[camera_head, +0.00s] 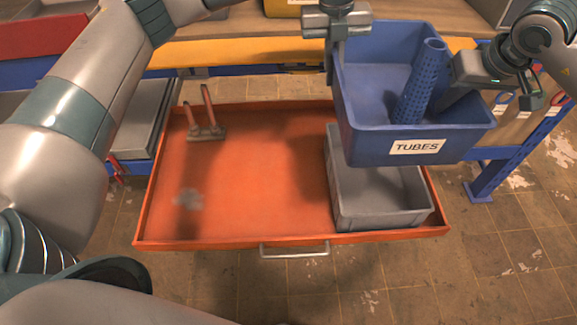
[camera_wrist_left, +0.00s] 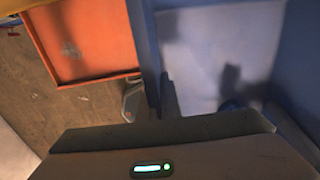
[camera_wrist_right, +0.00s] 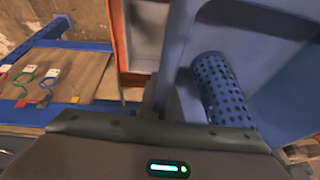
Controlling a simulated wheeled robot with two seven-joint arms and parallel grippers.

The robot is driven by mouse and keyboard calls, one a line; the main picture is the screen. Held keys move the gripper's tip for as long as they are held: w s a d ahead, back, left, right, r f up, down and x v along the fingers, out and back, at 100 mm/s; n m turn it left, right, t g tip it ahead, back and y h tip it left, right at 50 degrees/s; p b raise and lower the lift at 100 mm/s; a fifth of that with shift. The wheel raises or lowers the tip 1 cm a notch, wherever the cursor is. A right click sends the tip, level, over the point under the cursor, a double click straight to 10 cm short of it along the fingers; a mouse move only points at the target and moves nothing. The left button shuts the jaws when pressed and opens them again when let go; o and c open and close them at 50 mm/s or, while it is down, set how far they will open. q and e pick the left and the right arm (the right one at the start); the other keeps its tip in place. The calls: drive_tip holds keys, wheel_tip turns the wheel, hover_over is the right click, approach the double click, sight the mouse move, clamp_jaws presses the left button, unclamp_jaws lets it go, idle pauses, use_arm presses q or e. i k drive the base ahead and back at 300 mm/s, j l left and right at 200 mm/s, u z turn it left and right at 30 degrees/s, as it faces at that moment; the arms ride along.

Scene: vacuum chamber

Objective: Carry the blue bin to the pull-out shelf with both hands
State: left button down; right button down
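The blue bin (camera_head: 365,145), labelled TUBES, hangs in the air at the right of the head view, with a perforated blue tube (camera_head: 418,85) leaning inside. My left gripper (camera_head: 331,62) is shut on its left wall, which also shows in the left wrist view (camera_wrist_left: 146,45). My right gripper (camera_head: 452,88) is shut on its right wall, seen in the right wrist view (camera_wrist_right: 180,40); its fingertips are partly hidden. The orange pull-out shelf (camera_head: 265,190) is out, below and to the left of the bin.
A grey bin (camera_head: 375,212) stands in the shelf's right part, partly hidden by the blue bin. A small stand with two red uprights (camera_head: 207,133) is at the shelf's back left. The shelf's middle and front left are clear. A blue bench leg (camera_head: 495,175) stands at right.

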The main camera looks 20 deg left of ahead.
sight(288, 171)
drive_tip(key=k+j, duration=0.15)
drive_tip(key=j, duration=0.15)
drive_tip(key=k+j, duration=0.15)
drive_tip(key=j, duration=0.2)
drive_tip(key=k+j, duration=0.15)
drive_tip(key=j, duration=0.15)
drive_tip(key=k+j, duration=0.15)
drive_tip(key=j, duration=0.2)
